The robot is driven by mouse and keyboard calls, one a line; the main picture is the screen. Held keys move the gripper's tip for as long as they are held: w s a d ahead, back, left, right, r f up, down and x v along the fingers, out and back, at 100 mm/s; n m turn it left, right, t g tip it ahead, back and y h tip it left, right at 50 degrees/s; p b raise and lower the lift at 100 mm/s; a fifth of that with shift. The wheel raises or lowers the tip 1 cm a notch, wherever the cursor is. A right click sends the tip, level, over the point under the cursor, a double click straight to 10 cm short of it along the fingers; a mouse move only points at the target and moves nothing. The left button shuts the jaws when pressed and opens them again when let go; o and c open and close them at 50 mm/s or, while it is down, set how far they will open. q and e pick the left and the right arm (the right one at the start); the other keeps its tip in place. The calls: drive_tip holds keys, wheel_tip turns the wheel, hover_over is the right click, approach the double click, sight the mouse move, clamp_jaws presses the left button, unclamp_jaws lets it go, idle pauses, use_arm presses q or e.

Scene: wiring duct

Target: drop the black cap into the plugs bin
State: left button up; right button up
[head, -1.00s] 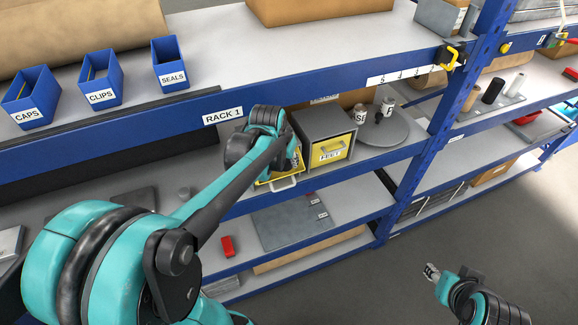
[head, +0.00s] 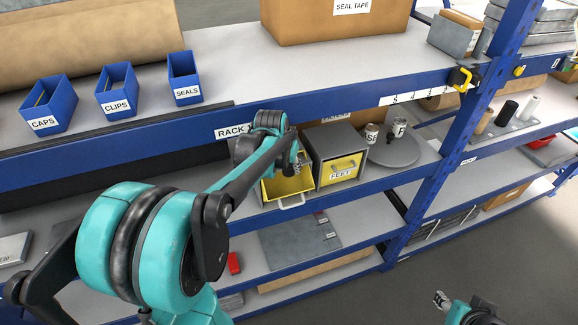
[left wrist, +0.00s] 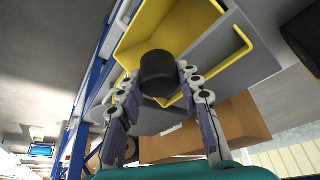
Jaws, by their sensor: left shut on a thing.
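The black cap (left wrist: 158,72) is in the left wrist view, between the fingertips of my left gripper (left wrist: 160,84). The gripper is shut on it. In the head view my left gripper (head: 298,166) is just over the pulled-out yellow drawer (head: 288,187), and the cap cannot be made out. In the left wrist view the drawer's yellow inside (left wrist: 140,42) shows behind the cap. No label on this drawer can be read, so I cannot tell that it is the plugs bin. My right gripper (head: 440,300) is at the bottom right, away from the rack, its fingers too small to judge.
A closed drawer labelled FEET (head: 343,170) stands right of the open one. A round grey turntable (head: 396,152) with small cans is farther right. Blue bins for caps (head: 44,123), clips (head: 117,105) and seals (head: 187,92) stand on the shelf above, whose blue edge is close to my left arm.

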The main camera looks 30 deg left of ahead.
use_arm(q)
drive_tip(key=o, duration=1.1)
drive_tip(key=v, duration=1.2)
drive_tip(key=s+d+f+b, duration=0.4)
drive_tip(key=f+b, duration=0.7)
drive_tip(key=f, duration=0.4)
drive_tip(key=s+d+f+m+t+b, duration=0.1)
drive_tip(key=s+d+f+b, duration=0.4)
drive_tip(key=f+b, duration=0.7)
drive_tip(key=s+d+f+t+b, duration=0.1)
drive_tip(key=s+d+f+b, duration=0.4)
drive_tip(key=f+b, duration=0.7)
drive_tip(key=shift+d+f+h, duration=0.15)
drive_tip(key=shift+d+f, duration=0.05)
drive_tip(key=shift+f, duration=1.3)
drive_tip(key=shift+d+f+h, duration=0.15)
drive_tip(key=shift+d+f, duration=0.1)
drive_tip(key=shift+f, duration=1.2)
